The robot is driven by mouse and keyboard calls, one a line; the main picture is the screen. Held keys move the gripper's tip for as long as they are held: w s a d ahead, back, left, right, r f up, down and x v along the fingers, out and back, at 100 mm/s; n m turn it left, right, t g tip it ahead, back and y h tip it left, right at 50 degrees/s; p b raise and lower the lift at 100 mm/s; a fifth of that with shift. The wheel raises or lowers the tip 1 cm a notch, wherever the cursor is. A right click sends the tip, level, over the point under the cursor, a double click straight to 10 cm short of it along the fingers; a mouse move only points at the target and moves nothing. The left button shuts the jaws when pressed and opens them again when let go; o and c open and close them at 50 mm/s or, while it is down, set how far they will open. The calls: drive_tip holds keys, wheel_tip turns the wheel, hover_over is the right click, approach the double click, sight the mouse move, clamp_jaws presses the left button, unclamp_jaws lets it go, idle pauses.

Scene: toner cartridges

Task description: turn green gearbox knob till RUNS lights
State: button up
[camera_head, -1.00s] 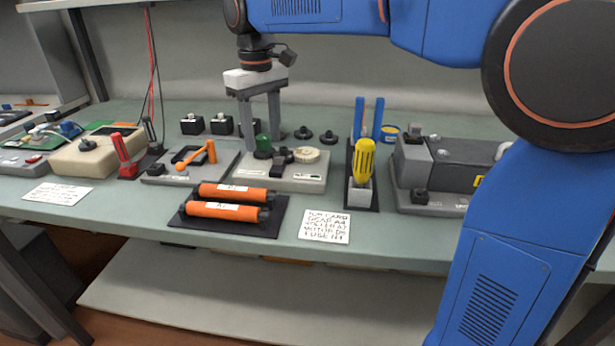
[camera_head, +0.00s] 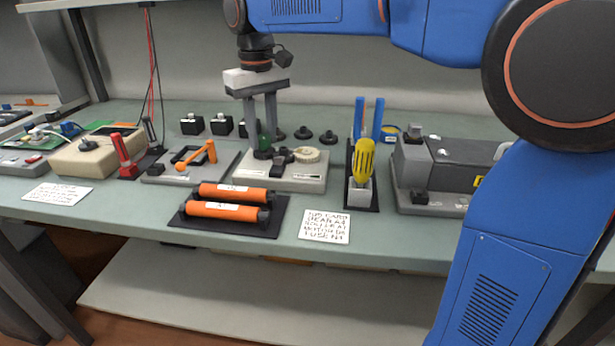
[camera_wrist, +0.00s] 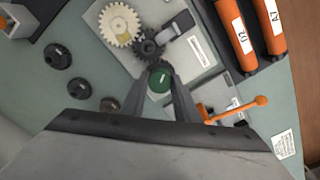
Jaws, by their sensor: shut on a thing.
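The green gearbox knob (camera_wrist: 159,81) sits between my gripper's fingertips in the wrist view, with a pale mark on its top. In the head view the knob (camera_head: 264,142) is partly hidden by the fingers. My gripper (camera_head: 264,140) points straight down and is shut on the knob. The gearbox's pale base plate (camera_head: 310,180) carries a dark gear (camera_wrist: 148,45) and a cream gear (camera_wrist: 119,24) beside the knob. A small label or indicator strip lies on the plate's front; I cannot read a lit RUNS on it.
Two orange cartridges (camera_head: 228,210) lie on a dark tray in front of the gearbox. A plate with an orange lever (camera_head: 198,154) stands at left, a yellow-handled tool (camera_head: 363,160) at right. A printed card (camera_head: 325,226) lies at the front edge.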

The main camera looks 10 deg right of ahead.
drive_tip(key=m, duration=0.4)
drive_tip(key=m, duration=0.4)
drive_tip(key=shift+m, duration=0.4)
drive_tip(key=m, duration=0.4)
drive_tip(key=shift+m, duration=0.4)
drive_tip(key=m, duration=0.4)
drive_tip(key=o, duration=0.8)
drive_tip(key=shift+o, duration=0.2)
